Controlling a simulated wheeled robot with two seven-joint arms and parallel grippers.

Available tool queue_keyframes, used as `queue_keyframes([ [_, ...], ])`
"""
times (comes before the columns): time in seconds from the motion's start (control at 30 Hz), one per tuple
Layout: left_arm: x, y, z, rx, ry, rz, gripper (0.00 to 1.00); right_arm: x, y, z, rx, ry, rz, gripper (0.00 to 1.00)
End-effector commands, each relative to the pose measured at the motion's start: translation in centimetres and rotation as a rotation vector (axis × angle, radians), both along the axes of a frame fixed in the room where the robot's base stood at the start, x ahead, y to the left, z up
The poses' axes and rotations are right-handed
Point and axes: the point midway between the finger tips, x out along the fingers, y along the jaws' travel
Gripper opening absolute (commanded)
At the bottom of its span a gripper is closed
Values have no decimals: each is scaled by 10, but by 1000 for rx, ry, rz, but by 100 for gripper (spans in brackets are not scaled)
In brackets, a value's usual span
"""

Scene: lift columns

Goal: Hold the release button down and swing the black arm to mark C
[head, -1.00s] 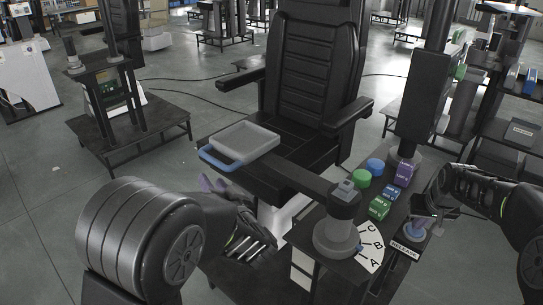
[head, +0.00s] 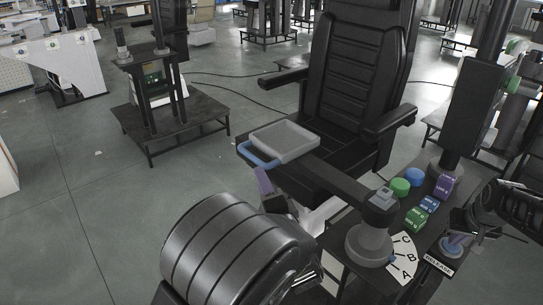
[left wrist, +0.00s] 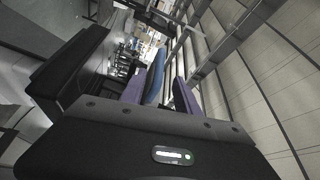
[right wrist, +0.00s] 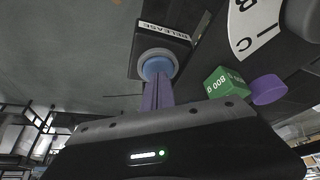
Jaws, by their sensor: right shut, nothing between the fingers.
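The black arm (head: 338,181) reaches left from a grey pivot post (head: 370,247). It bears a grey tray (head: 284,141) with a blue handle (head: 255,156) at its far end. A white dial (head: 404,250) marked A, B, C lies beside the post; a small blue pointer sits near A. My left gripper (head: 262,180) is just below the handle; in the left wrist view its purple fingers (left wrist: 160,92) are open with the blue handle (left wrist: 157,78) between them. My right gripper (right wrist: 158,80) is shut and empty, its fingertips at the blue release button (right wrist: 156,66), seemingly touching; how far it is pressed is unclear.
A black seat (head: 360,70) with armrests is behind the tray. A black column (head: 468,110) rises at the right. Open floor lies left.

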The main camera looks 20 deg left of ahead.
Motion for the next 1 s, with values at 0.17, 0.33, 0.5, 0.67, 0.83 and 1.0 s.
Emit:
queue_keyframes([
  [0.17,21,17,2,1,-2,4,38,-1,0,-2,-1,6,0,0],
  [0.33,48,38,4,1,-2,5,38,-1,0,-2,-1,6,0,0],
  [0.5,72,55,6,2,0,3,38,-1,0,-2,-1,5,0,0],
  [0.67,85,64,8,0,-1,2,38,-1,0,-2,-1,5,0,0],
  [0.83,88,66,8,1,-1,0,38,-1,0,-2,-1,5,0,0],
  [1.0,88,66,8,1,-1,0,38,-1,0,-2,-1,5,0,0],
])
